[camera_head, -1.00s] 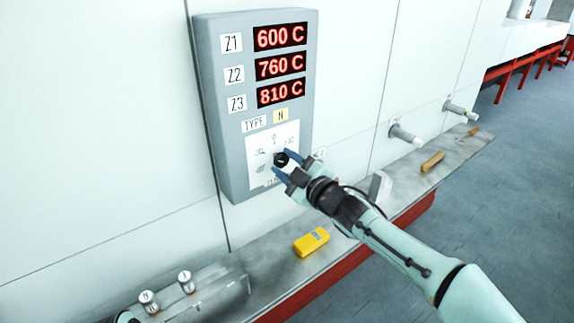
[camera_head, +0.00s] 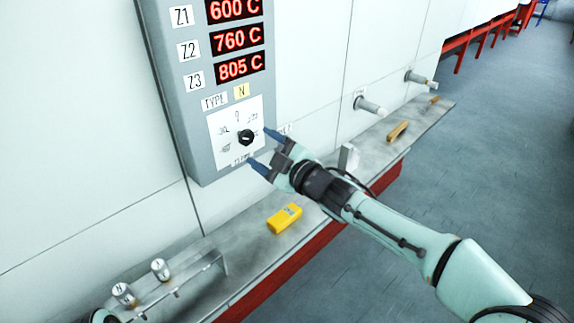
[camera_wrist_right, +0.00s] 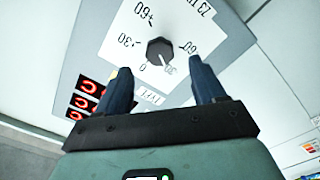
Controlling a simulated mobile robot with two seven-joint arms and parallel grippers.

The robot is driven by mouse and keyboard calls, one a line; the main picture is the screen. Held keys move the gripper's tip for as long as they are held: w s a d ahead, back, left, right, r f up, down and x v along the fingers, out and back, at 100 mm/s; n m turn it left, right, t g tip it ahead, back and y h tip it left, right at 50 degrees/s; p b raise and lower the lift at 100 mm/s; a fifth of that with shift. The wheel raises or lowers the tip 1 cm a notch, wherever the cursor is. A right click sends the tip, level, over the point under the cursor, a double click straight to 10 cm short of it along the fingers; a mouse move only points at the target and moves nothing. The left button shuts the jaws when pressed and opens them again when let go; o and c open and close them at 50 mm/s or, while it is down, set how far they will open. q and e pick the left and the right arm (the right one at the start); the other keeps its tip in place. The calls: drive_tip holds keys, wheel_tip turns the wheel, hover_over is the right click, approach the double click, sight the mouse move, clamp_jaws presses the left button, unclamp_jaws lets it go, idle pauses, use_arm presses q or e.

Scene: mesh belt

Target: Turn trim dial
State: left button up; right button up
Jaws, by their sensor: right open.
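The trim dial (camera_head: 246,138) is a round black knob with a white mark, on a white scale plate (camera_head: 228,122) low on the grey control box (camera_head: 172,95). In the right wrist view the dial (camera_wrist_right: 160,52) is ringed by numbers, and its mark points to the lower right. My right gripper (camera_head: 259,147) is open and empty, just off the plate to the dial's lower right. In the right wrist view its two fingers (camera_wrist_right: 161,78) stand apart, on either side of the dial and clear of it. My left gripper does not show.
The box display (camera_head: 236,42) reads 600, 760 and 805 C. Below it runs a grey ledge (camera_head: 235,240) holding a yellow handheld device (camera_head: 285,218), a small rack (camera_head: 190,285) with metal cylinders, and a wooden piece (camera_head: 397,131). Two tubes (camera_head: 370,106) stick out of the wall.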

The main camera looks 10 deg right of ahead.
drive_tip(key=v, duration=0.9)
drive_tip(key=shift+f, duration=0.1)
wheel_tip(320, 180, down, 22)
drive_tip(key=w+d+m+g+h, duration=0.2)
drive_tip(key=m+g+h, duration=0.1)
drive_tip(key=m, duration=0.4)
drive_tip(key=s+d+f+m+g+h, duration=0.1)
drive_tip(key=s+f+m+g+h, duration=0.3)
drive_tip(key=f, duration=1.4)
drive_tip(key=s+d+f+m+g+p, duration=0.1)
drive_tip(key=s+f+m+g, duration=0.4)
drive_tip(key=s+f, duration=0.9)
drive_tip(key=s+f+m+g, duration=0.1)
drive_tip(key=s+f+m, duration=0.1)
drive_tip(key=s, duration=0.6)
drive_tip(key=s+f+m+g, duration=0.2)
drive_tip(key=s+f, duration=0.1)
drive_tip(key=s, duration=0.6)
drive_tip(key=shift+s+f+m+g, duration=0.3)
drive_tip(key=shift+f, duration=0.1)
